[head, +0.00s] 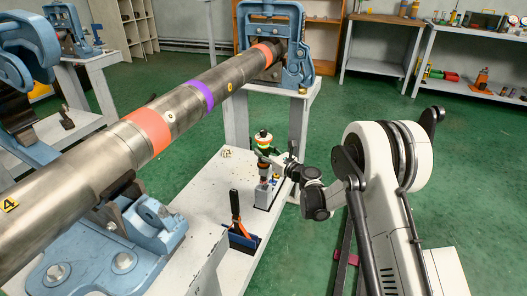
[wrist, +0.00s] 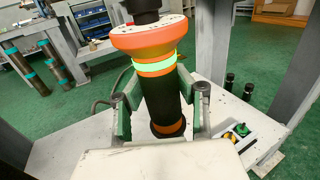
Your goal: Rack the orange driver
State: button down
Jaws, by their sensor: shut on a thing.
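My gripper (head: 272,160) is shut on the orange driver (head: 264,141), above the white bench's right side. In the wrist view the gripper's fingers (wrist: 160,100) press on both sides of the driver's black body (wrist: 161,98). The driver (wrist: 152,40) has a wide orange head, a bright green band and orange near its lower end. It looks roughly upright. What lies directly beneath it is partly hidden. A blue holder (head: 243,240) on the bench's front edge holds a tool with an orange and black handle (head: 235,207). I cannot tell which holder is the rack.
A long steel pipe (head: 190,105) with coloured bands lies across blue vises (head: 270,40) left of my arm. A small block (head: 264,196) stands on the bench (head: 205,190) under the gripper. A small box with green and yellow knobs (wrist: 240,131) sits right in the wrist view.

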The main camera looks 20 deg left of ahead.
aim_at(267, 170)
jog(key=shift+f, duration=4.25)
dwell(3.8)
